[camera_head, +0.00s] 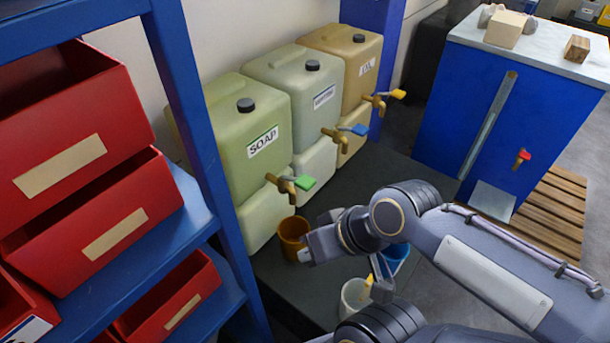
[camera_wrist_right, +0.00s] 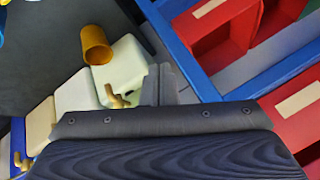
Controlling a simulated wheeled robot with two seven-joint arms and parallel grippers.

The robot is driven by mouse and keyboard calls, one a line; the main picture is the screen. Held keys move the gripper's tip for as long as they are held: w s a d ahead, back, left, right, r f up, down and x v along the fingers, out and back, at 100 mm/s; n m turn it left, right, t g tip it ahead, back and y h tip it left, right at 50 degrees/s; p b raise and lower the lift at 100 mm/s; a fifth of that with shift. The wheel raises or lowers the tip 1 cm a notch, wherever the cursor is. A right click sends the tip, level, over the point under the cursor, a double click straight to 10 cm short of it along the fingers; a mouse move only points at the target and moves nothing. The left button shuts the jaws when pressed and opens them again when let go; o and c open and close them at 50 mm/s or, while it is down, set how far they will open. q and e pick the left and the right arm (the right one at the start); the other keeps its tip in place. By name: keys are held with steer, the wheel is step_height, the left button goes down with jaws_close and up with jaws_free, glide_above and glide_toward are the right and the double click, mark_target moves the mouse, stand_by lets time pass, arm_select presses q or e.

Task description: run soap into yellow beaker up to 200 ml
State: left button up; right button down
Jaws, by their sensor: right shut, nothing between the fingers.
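The soap canister (camera_head: 254,120), pale green with a SOAP label, stands on the left of a row of canisters. Its brass tap (camera_head: 283,185) has a green handle (camera_head: 304,183). The yellow beaker (camera_head: 291,229) stands upright on the dark bench, below the tap. It also shows in the wrist view (camera_wrist_right: 97,45). My right gripper (camera_head: 306,246) is beside the beaker, on its right in the head view, and partly overlaps it. Its fingers (camera_wrist_right: 160,84) are together and empty in the wrist view. The liquid level inside the beaker cannot be read. My left gripper does not show.
A white cup (camera_head: 354,300) and a blue vessel (camera_head: 397,257) are near my arm. A blue rack (camera_head: 197,100) with red bins (camera_head: 85,190) bounds the left.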

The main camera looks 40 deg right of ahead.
steer(key=w+d+r+n+g+h+p, duration=0.25)
steer(key=w+d+r+n, duration=0.35)
steer(key=n, duration=0.3)
step_height(320, 180, up, 2)
steer(key=r+n+g+h+p, duration=0.1)
steer(key=n+g+p, duration=0.2)
steer(key=n, duration=1.1)
glide_above(308, 188)
steer(key=shift+f, duration=0.25)
step_height(308, 188, down, 14)
steer(key=shift+f, duration=0.1)
